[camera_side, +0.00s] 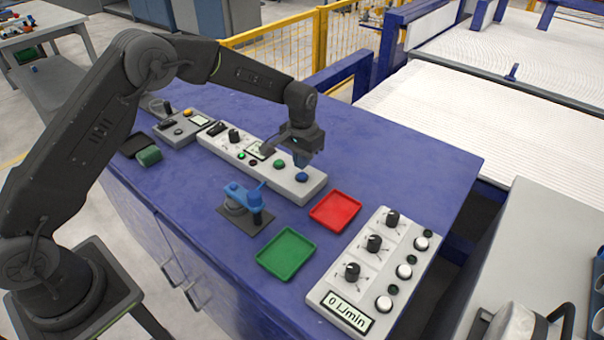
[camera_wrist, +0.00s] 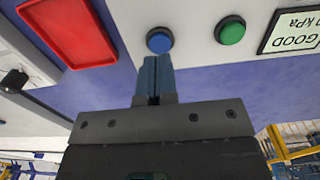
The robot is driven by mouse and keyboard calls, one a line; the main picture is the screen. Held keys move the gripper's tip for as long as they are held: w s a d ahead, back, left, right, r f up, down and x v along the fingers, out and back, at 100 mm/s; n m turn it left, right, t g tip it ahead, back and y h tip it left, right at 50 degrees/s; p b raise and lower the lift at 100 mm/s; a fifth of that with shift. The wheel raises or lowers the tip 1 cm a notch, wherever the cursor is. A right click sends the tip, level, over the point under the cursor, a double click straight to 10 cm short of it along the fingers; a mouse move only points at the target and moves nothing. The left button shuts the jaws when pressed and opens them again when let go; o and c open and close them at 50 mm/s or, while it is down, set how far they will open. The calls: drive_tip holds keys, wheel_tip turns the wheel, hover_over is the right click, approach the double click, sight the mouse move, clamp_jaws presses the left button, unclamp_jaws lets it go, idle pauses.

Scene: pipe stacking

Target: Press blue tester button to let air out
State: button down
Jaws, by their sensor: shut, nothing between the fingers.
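The tester is a long white panel (camera_side: 232,151) on the blue table. Its blue button (camera_side: 302,177) sits at the right end, and it also shows in the wrist view (camera_wrist: 159,41). A green button (camera_side: 279,164) is just left of it in the side view. My gripper (camera_side: 301,167) is shut and empty, pointing down just above the blue button. In the wrist view the closed blue fingertips (camera_wrist: 154,62) lie just short of the button; whether they touch it is unclear. The tester's display (camera_wrist: 292,32) reads "GOOD" with a kPa value, partly cut off.
A red tray (camera_side: 335,211) and a green tray (camera_side: 287,254) lie in front of the tester. A blue fixture (camera_side: 246,202) stands left of them. A flow panel (camera_side: 372,270) with knobs reads 0 L/min. The table behind the tester is clear.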

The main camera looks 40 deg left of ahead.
drive_tip(key=shift+r, duration=1.9)
drive_tip(key=shift+r, duration=0.15)
wheel_tip(320, 180, up, 10)
drive_tip(key=t, duration=0.1)
hover_over(302, 174)
drive_tip(key=s+a, duration=0.1)
drive_tip(key=s, duration=0.5)
drive_tip(key=s+r+t, duration=0.2)
drive_tip(key=s+r, duration=0.5)
drive_tip(key=s, duration=0.1)
drive_tip(key=s+a+r+t, duration=0.1)
drive_tip(key=s+a+t, duration=0.1)
drive_tip(key=s, duration=1.7)
drive_tip(key=shift+s+t, duration=0.3)
drive_tip(key=shift+s, duration=0.1)
drive_tip(key=shift+r, duration=0.1)
